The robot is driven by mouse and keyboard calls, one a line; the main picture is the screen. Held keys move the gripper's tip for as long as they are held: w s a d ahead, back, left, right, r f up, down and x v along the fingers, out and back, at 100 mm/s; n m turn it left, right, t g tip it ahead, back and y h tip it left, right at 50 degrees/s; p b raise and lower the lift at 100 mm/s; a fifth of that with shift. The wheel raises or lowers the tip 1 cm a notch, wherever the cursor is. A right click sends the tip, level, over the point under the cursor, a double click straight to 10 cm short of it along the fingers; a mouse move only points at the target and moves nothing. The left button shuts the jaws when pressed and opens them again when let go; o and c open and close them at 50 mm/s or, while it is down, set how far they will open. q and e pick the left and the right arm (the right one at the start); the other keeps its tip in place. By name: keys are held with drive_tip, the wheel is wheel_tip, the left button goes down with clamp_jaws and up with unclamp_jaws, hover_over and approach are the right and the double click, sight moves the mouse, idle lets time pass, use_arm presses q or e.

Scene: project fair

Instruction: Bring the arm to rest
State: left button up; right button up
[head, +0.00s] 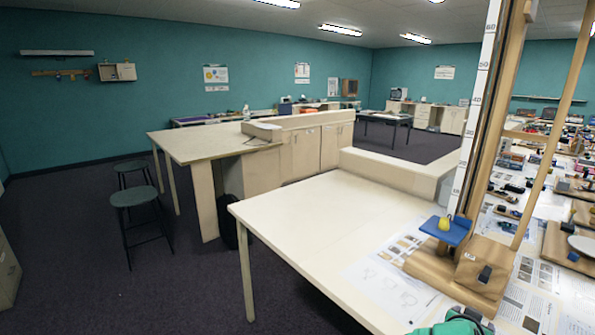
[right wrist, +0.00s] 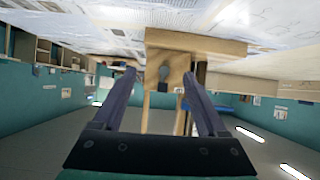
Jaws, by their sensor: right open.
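My right gripper (right wrist: 158,78) is open in the right wrist view, with its two dark fingers spread apart and nothing between them. That view is upside down. Beyond the fingers is the wooden stand (right wrist: 215,46), at a distance that I cannot judge exactly. In the head view, a teal and dark part of my arm shows at the bottom edge, just in front of the stand's wooden base (head: 435,262). The fingers cannot be made out there. My left gripper is in neither view.
Many small items crowd the table at right. The pale tabletop (head: 310,215) to the left is clear.

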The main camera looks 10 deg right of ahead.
drive_tip(key=s+a+f+n+y, duration=0.2)
drive_tip(key=a+f+n, duration=0.1)
drive_tip(key=s+a+f+n+y, duration=0.1)
drive_tip(key=s+a+f, duration=0.1)
drive_tip(key=shift+a+f+n+y, duration=0.15)
drive_tip(key=shift+a+n+y, duration=0.1)
drive_tip(key=shift+n+y, duration=0.05)
drive_tip(key=s+a+f+n+g+y, duration=0.2)
drive_tip(key=s+a+f+n+y, duration=0.15)
drive_tip(key=s+a, duration=0.35)
drive_tip(key=s+a+f+n+g+y, duration=0.25)
drive_tip(key=s+a+n, duration=0.25)
drive_tip(key=a, duration=0.4)
wheel_tip(320, 180, down, 26)
drive_tip(key=s+b, duration=0.3)
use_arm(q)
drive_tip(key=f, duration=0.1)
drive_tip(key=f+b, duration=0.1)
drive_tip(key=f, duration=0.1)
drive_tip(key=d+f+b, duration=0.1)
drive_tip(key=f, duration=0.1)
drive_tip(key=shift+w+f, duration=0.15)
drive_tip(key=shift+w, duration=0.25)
use_arm(e)
drive_tip(key=s+d+f+g, duration=0.1)
drive_tip(key=s+d+f, duration=0.2)
drive_tip(key=s+f, duration=1.3)
drive_tip(key=shift+s, duration=0.15)
